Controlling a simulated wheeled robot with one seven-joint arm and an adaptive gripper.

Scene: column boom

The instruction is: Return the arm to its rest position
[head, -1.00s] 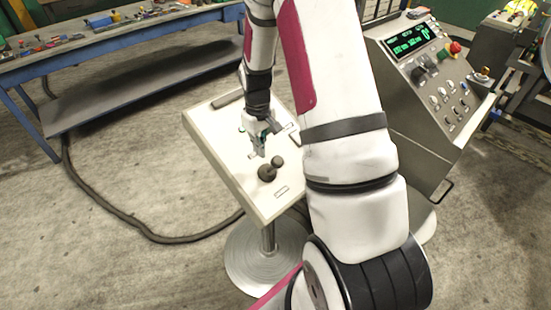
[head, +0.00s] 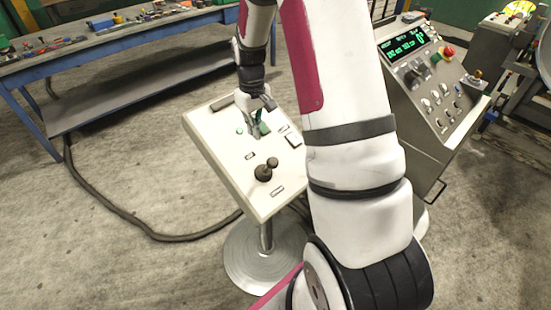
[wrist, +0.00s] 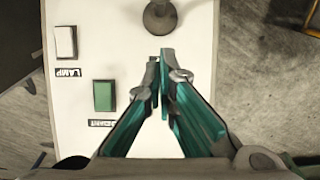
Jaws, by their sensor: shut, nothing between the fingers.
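My gripper (head: 255,134) is over the upper part of a white pedestal panel in the head view. In the wrist view my gripper (wrist: 160,58) shows its two green-lined fingers with tips together and nothing between them. The panel (head: 228,158) carries a dark joystick (head: 265,172), apart from the fingers. A green button (wrist: 104,95) and a white button (wrist: 65,41), labelled LAMP, are left of the fingers. My arm hides part of the panel's right side.
A control console (head: 432,130) with a display, knobs and a red button stands at the right. A blue workbench (head: 110,80) with small tools is at the back left. A dark cable (head: 120,213) lies on the floor. The floor at the left front is clear.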

